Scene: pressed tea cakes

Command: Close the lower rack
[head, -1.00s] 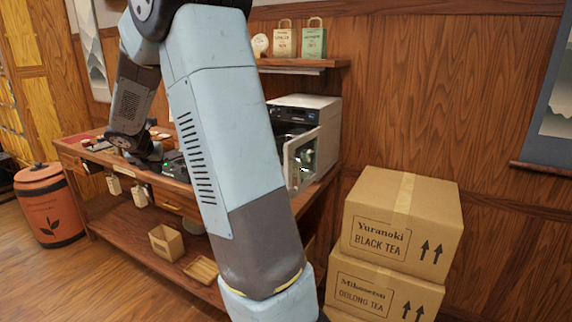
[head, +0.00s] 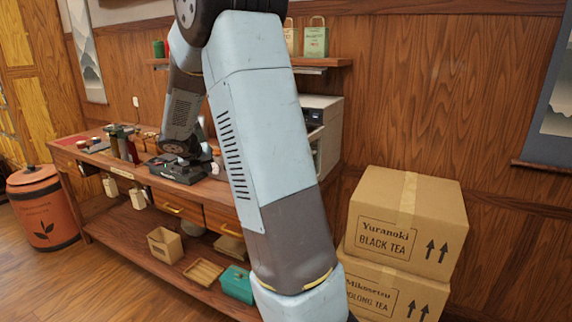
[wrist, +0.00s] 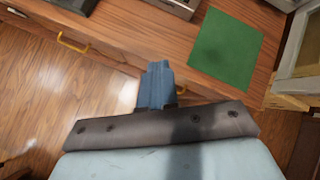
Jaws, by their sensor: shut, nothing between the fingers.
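My gripper (wrist: 156,85) shows in the wrist view as blue fingers closed together with nothing between them. They are above the front edge of the wooden counter (wrist: 195,50). In the head view I cannot make my gripper out. A white appliance (head: 328,150) stands on the counter's right end, largely hidden behind my arm. Its pale door frame (wrist: 303,45) seems to be at the wrist view's upper right, apart from my fingers. A light wooden piece (wrist: 286,101) sticks out below that frame; I cannot tell whether it is the lower rack.
A green mat (wrist: 226,50) lies on the counter, right of my fingers. Yellow-handled drawers (head: 180,207) are under the countertop. The lower shelf holds a teal box (head: 237,284) and a wooden tray (head: 204,271). Stacked cartons (head: 405,222) stand at the right.

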